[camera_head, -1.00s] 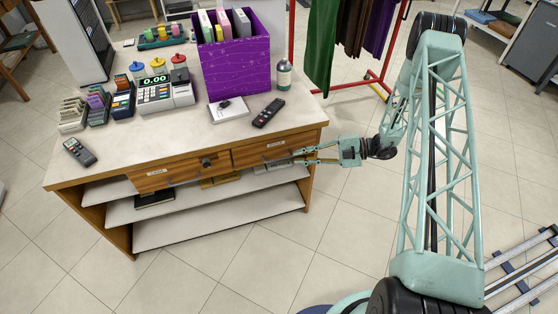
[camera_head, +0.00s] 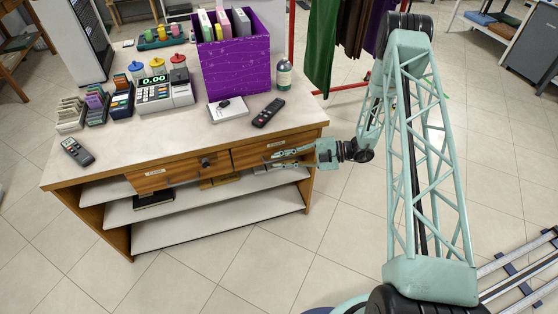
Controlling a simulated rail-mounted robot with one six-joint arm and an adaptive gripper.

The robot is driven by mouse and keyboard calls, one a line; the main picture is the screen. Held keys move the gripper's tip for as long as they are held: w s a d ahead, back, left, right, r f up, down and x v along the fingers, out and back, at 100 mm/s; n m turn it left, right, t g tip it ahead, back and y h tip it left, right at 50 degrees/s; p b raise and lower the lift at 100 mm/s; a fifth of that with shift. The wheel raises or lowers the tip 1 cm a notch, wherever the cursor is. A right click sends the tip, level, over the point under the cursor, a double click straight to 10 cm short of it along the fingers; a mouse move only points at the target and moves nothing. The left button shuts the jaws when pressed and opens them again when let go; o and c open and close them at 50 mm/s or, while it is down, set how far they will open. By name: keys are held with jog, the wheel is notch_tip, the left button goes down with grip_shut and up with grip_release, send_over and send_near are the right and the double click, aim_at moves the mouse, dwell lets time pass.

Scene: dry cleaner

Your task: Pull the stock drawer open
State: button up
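The wooden counter (camera_head: 75,175) has two drawers side by side under its top. The left drawer (camera_head: 155,180) has a dark knob (camera_head: 207,162). The right drawer (camera_head: 247,155) is partly hidden by my gripper. Each carries a small label, too small to read, so I cannot tell by name which is the stock drawer. My gripper (camera_head: 275,160) is at the right drawer's front, pointing left. Its two fingers are apart, one above the other, with nothing visibly held. Whether the fingertips touch the drawer or its handle is unclear. The right drawer looks closed.
On the countertop are a cash register (camera_head: 165,92), a purple box (camera_head: 237,60) of folders, a bottle (camera_head: 284,75), a dark remote (camera_head: 268,113) and another handheld device (camera_head: 77,151). Open shelves (camera_head: 220,227) lie below the drawers. A red clothes rack stands behind right. The floor in front is clear.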

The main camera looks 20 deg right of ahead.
grip_shut()
jog(key=s+d+p, duration=0.1)
jog(key=s+p, duration=0.4)
jog(key=s, duration=2.3)
jog(key=shift+d+p, duration=0.25)
jog(key=shift+p, duration=0.1)
grip_release()
